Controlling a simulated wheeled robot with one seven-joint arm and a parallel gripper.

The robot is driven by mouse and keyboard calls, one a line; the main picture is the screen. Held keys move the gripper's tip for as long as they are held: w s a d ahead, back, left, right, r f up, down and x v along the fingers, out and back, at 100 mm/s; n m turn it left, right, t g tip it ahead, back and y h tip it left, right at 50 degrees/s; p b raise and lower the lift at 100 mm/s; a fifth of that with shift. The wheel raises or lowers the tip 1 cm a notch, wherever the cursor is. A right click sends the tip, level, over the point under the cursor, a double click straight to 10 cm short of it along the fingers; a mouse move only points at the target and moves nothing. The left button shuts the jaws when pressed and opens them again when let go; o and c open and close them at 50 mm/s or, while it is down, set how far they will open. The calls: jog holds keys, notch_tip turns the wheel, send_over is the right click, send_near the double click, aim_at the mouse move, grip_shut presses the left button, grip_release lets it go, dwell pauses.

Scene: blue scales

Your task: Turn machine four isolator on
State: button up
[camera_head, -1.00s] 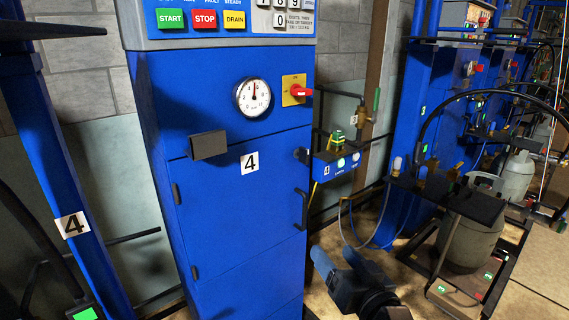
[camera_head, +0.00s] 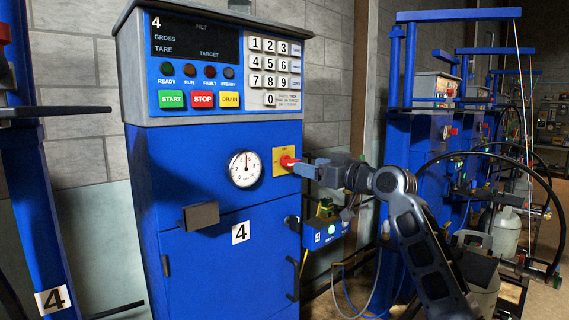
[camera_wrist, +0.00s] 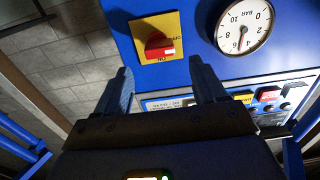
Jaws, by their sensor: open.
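The isolator is a red rotary knob (camera_head: 287,161) on a yellow plate (camera_head: 279,151), beside the round gauge on the blue machine marked 4 (camera_head: 241,233). The knob handle points right in the head view. In the wrist view the knob (camera_wrist: 158,45) sits on its yellow plate (camera_wrist: 147,25); an ON label shows upside down just below it, and other lettering is too small to be sure of. My gripper (camera_head: 304,170) is open just right of the knob in the head view. In the wrist view its fingers (camera_wrist: 160,72) are spread either side of the knob, apparently short of it.
The pressure gauge (camera_head: 245,169) is close left of the plate. A dark block (camera_head: 201,216) and a door handle (camera_head: 293,278) stick out below. A small blue valve box (camera_head: 325,232) with hoses sits under my arm. More blue machines and gas cylinders (camera_head: 507,232) stand right.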

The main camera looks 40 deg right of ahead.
aim_at(293, 160)
jog(key=shift+w+a+p, duration=0.15)
jog(key=shift+w+p, duration=0.4)
jog(key=shift+w, duration=3.35)
jog(key=shift+c, duration=0.5)
jog(key=c, duration=0.9)
jog(key=shift+o, duration=0.2)
